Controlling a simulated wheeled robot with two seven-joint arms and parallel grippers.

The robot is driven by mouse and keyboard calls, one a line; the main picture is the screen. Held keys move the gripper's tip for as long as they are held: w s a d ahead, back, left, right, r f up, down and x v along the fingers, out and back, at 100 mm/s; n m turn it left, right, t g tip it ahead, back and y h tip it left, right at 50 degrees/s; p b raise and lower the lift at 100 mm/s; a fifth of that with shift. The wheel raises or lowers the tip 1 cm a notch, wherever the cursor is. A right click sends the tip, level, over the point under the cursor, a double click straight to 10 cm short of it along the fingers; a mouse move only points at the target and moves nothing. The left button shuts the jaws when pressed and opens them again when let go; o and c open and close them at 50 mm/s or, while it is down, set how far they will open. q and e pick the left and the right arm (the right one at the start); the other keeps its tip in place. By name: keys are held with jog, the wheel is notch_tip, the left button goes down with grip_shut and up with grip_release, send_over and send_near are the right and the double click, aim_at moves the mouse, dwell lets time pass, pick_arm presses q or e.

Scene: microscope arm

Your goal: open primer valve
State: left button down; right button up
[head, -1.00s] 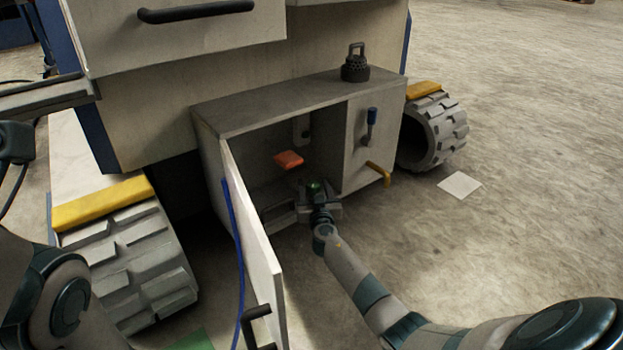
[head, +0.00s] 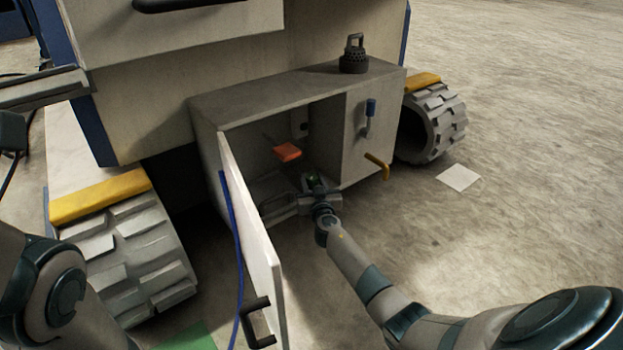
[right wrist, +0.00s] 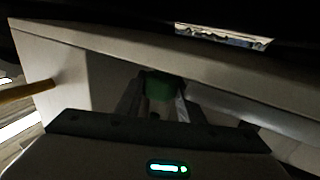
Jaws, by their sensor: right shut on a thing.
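My right gripper (head: 310,187) reaches into the open front of a low grey cabinet (head: 297,80). It is shut on a small green-topped part (right wrist: 160,85), which shows between the fingers in the right wrist view. The fingers and the wrist hide most of this part, and I cannot tell whether it is the primer valve. An orange-red flat piece (head: 287,152) sits inside the cabinet, above and left of the gripper. The front panel bears a blue-topped lever (head: 369,115) and a yellow handle (head: 377,166).
The cabinet's white door (head: 255,250), with a black handle (head: 257,325), hangs open left of my right arm. A black round item (head: 354,57) stands on top. Tracked wheels (head: 138,258) flank the cabinet. The floor at the right is clear except a white square (head: 458,177).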

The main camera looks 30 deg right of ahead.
jog(key=shift+f+y, duration=0.1)
jog(key=shift+y, duration=0.2)
jog(key=shift+n+t+y, duration=0.3)
jog(key=shift+n, duration=0.1)
jog(key=shift+d+n+y, duration=0.1)
jog(key=shift+n+y, duration=0.6)
jog(key=shift+y, duration=0.4)
jog(key=n+y, duration=0.1)
jog(key=y, duration=0.1)
jog(key=shift+r+n+t+y, duration=0.2)
jog(key=shift+n+t+y, duration=0.2)
jog(key=shift+n+y+p, duration=0.45)
jog(key=shift+n+y, duration=0.35)
jog(key=shift+y, duration=0.3)
jog(key=shift+a+f+n+g+y+b, duration=0.15)
jog(key=shift+n+g+y, duration=0.1)
jog(key=shift+n+y, duration=0.6)
jog(key=shift+a+r+n+g+y+b, duration=0.2)
jog(key=shift+n+y, duration=0.25)
jog(key=shift+y, duration=0.8)
jog(key=shift+d, duration=0.15)
